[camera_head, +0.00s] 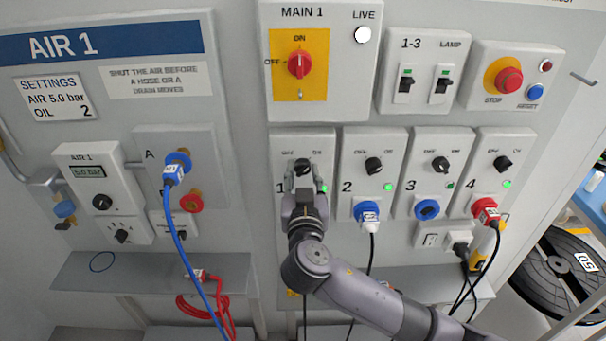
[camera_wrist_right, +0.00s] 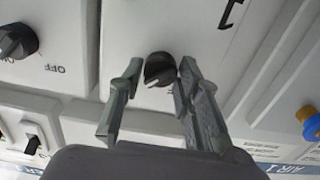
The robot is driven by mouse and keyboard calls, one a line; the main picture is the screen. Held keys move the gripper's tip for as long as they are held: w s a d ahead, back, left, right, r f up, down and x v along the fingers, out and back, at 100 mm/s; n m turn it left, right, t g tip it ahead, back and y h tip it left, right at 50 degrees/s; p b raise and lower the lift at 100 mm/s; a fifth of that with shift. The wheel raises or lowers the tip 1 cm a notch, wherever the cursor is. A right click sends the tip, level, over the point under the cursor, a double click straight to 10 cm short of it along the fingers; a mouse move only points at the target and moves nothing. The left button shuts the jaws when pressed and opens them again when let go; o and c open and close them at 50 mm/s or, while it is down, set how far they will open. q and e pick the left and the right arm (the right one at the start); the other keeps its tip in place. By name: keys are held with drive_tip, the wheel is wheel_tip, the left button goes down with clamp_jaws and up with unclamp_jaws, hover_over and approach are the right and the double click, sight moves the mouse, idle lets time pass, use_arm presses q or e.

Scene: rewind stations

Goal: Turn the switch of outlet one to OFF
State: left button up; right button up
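The outlet one switch is a black rotary knob (camera_head: 302,166) on the panel marked 1, with a lit green lamp (camera_head: 323,188) beside it. In the right wrist view the knob (camera_wrist_right: 159,68) shows a white pointer mark toward the lower left of that picture. My right gripper (camera_head: 303,182) is in front of outlet one and hides its socket. In the wrist view the open fingers (camera_wrist_right: 158,75) stand on either side of the knob. A gap shows at the left finger; the right finger is very close, and contact is unclear. My left gripper is not in view.
Outlet two's knob (camera_head: 374,165) and blue plug (camera_head: 367,212) are just to the right. The red main switch (camera_head: 299,65) is above. The AIR 1 panel (camera_head: 100,45) with a blue hose (camera_head: 183,245) is at left. A shelf (camera_head: 150,275) runs below.

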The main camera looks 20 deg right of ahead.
drive_tip(key=c, duration=0.7)
drive_tip(key=shift+o, duration=0.2)
